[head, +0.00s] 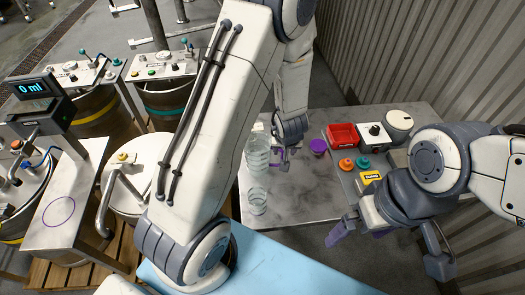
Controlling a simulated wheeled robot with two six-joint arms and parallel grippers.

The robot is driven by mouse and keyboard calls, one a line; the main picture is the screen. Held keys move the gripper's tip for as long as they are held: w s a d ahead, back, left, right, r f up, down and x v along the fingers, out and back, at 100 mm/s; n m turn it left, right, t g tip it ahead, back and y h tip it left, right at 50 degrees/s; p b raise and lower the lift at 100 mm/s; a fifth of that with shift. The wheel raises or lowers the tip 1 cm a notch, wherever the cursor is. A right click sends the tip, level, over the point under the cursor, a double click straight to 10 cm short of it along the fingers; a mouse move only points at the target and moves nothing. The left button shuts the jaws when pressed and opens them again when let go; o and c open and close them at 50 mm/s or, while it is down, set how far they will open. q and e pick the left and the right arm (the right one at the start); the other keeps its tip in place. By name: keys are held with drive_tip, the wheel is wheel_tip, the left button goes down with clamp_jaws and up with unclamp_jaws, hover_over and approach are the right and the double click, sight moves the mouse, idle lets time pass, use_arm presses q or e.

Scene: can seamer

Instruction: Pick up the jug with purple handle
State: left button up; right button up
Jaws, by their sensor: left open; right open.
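A clear ribbed vessel (257,150) stands on the grey worktable, just left of my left gripper (283,167). A second, smaller clear vessel (257,201) stands in front of it. Purple shows between the taller vessel and my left gripper; I cannot tell whether it is the jug's handle or part of my fingers. My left gripper is open and points down at the tabletop; I cannot tell whether it touches the vessel. My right gripper (393,250) is open and empty, in front of the table's right part.
On the worktable (300,200) are a purple cup-like item (318,146), a red bin (343,136), a button box (374,136), and small orange (346,164) and teal (363,162) pieces. Drums and a scale reading 0 ml (38,87) stand left. A corrugated wall (430,50) is behind.

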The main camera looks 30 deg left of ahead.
sight(264, 157)
use_arm(q)
drive_tip(key=shift+b+x, duration=1.35)
drive_tip(key=shift+x, duration=4.05)
drive_tip(key=shift+a, duration=0.1)
clamp_jaws()
